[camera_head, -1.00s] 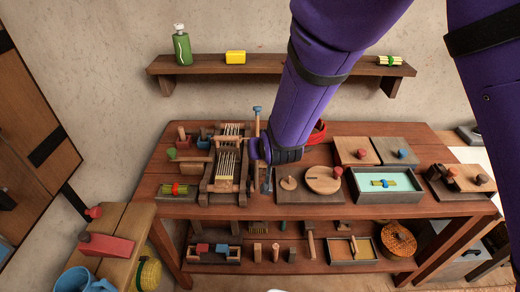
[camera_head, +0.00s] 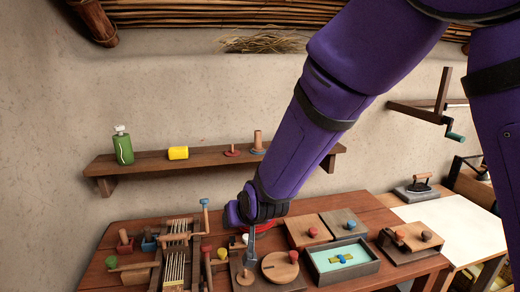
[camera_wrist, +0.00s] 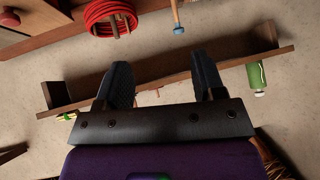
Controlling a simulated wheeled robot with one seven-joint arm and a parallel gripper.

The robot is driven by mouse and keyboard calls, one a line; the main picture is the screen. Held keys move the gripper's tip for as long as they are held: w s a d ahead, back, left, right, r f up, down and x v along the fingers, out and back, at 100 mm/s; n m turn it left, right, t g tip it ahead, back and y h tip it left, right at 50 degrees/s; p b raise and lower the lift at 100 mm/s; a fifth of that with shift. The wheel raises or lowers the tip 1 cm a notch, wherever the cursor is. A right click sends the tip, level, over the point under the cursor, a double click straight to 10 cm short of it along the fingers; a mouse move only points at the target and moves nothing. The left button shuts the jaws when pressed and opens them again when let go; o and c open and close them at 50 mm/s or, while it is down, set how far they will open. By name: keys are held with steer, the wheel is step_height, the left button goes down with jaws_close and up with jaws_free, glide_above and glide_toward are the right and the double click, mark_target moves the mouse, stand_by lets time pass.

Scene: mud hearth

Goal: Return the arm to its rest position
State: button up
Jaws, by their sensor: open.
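My purple arm reaches down from the top right in the head view. My gripper (camera_head: 250,250) hangs over the middle of the workbench (camera_head: 385,213), apart from the things there as far as I can tell. In the wrist view my gripper (camera_wrist: 163,75) shows two dark fingers spread apart, with nothing between them. The picture there is upside down, with the wall shelf (camera_wrist: 75,94) beyond the fingers.
A blue-lined tray (camera_head: 365,262) and lidded boxes stand right of the gripper. A red coil (camera_wrist: 108,18) shows in the wrist view. A wall crank (camera_head: 425,112) is at right.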

steer(key=s+d+r+m+g+h, duration=0.1)
steer(key=s+d+r, duration=0.2)
steer(key=d+r, duration=0.65)
steer(key=s+d+r+m, duration=0.1)
steer(key=s+d+r, duration=0.2)
steer(key=d+r, duration=0.7)
steer(key=s+d+r+m+g+h, duration=0.1)
steer(key=s+d+h, duration=0.2)
steer(key=s+d, duration=1.3)
steer(key=shift+s+d+m, duration=0.25)
steer(key=shift+s+m, duration=0.05)
steer(key=shift+s, duration=0.9)
steer(key=shift+a+r, duration=0.1)
steer(key=shift+a, duration=0.05)
